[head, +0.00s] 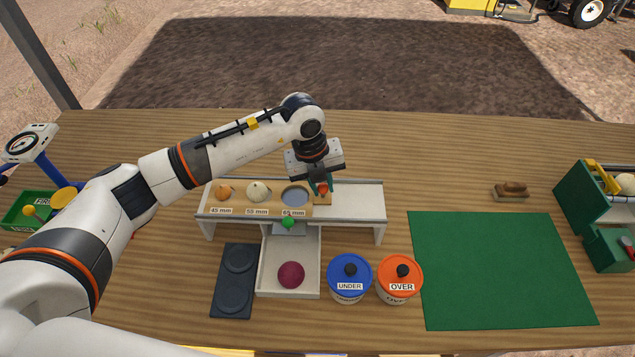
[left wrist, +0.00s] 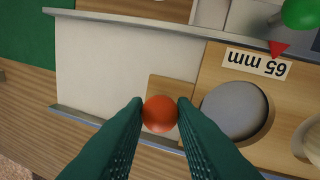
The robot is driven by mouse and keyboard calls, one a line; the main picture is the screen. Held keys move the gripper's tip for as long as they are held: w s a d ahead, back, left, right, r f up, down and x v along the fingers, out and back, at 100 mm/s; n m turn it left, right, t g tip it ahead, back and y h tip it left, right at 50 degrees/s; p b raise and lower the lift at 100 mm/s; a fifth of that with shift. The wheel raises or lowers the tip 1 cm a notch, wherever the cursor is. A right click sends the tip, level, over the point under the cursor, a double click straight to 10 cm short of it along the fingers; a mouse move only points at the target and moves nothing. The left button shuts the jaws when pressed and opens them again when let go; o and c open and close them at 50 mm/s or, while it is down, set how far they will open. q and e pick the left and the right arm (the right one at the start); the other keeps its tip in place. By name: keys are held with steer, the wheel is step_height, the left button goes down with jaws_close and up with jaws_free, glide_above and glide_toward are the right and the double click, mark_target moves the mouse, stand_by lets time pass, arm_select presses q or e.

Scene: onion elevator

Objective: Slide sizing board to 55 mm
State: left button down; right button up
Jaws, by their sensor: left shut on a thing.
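The wooden sizing board (head: 264,208) lies in the rails of the white stand (head: 358,199), toward its left. It has openings marked 45 mm, 55 mm and 65 mm. An orange onion (head: 222,192) sits at 45 mm and a pale onion (head: 258,191) at 55 mm. The 65 mm opening (left wrist: 234,110) is empty of onions. A red pointer (left wrist: 278,47) points at the 65 mm label. My left gripper (head: 322,186) is shut on the board's orange-red knob (left wrist: 160,114) at its right end. My right gripper is not in view.
A green knob (head: 288,222) is at the stand's front, above a white tray (head: 308,257) holding a dark red onion (head: 291,275). The blue UNDER (head: 349,275) and orange OVER (head: 400,277) tubs stand to the right. The stand's right stretch is bare.

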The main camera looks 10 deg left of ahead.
arm_select(q)
steer(key=shift+w+d+b, duration=0.2)
steer(key=shift+d+b, duration=0.05)
steer(key=shift+d, duration=0.75)
steer(key=shift+w+d+b, duration=0.2)
steer(key=shift+d, duration=0.75)
steer(key=shift+w+d+b, duration=0.2)
steer(key=shift+d+b, duration=0.05)
steer(key=shift+d, duration=0.6)
steer(key=shift+w+d+b, duration=0.2)
steer(key=shift+d+b, duration=0.05)
steer(key=shift+d, duration=0.6)
steer(key=c, duration=1.1)
jaws_free()
step_height(320, 180, up, 6)
steer(key=p, duration=0.3)
steer(key=shift+s, duration=0.1)
